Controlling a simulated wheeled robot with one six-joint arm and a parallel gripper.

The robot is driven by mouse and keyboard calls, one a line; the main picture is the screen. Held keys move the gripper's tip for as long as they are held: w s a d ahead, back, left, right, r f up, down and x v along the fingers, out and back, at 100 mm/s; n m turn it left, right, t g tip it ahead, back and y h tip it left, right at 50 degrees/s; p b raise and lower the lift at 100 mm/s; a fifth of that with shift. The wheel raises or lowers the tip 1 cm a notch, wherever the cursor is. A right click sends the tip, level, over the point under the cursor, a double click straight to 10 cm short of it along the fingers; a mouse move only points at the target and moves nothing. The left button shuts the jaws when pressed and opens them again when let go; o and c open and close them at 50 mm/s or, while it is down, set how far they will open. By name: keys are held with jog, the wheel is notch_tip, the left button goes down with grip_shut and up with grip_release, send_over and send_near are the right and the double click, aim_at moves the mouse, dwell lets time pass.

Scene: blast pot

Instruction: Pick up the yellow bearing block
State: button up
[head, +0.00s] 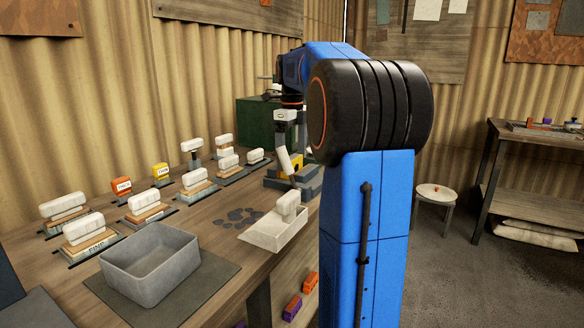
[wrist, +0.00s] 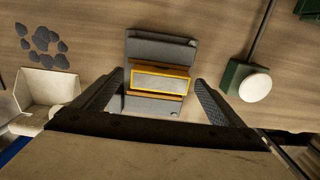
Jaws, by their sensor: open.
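A yellow block (wrist: 160,81) with a pale top face lies between the two fingers of my gripper (wrist: 153,88) in the wrist view. It sits on a grey base (wrist: 160,47) with tan strips along its sides. The fingers are apart, with a gap on each side of the block. In the head view the yellow block (head: 291,164) is partly hidden by my gripper (head: 285,155), which is over it at the back of the bench. Another small yellow block (head: 160,172) with a label stands at the left; I cannot tell whether it is a bearing block.
Several white-topped blocks (head: 146,203) and an orange block (head: 122,186) stand on the bench. A grey bin (head: 150,283) and a white tray (head: 268,238) are nearer. Dark pebbles (wrist: 42,40) lie left of the block, and a green-based white knob (wrist: 254,87) stands to its right.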

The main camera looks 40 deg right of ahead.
jog(key=shift+f, duration=1.3)
jog(key=shift+c, duration=0.7)
jog(key=c, duration=1.3)
jog(key=shift+r, duration=0.15)
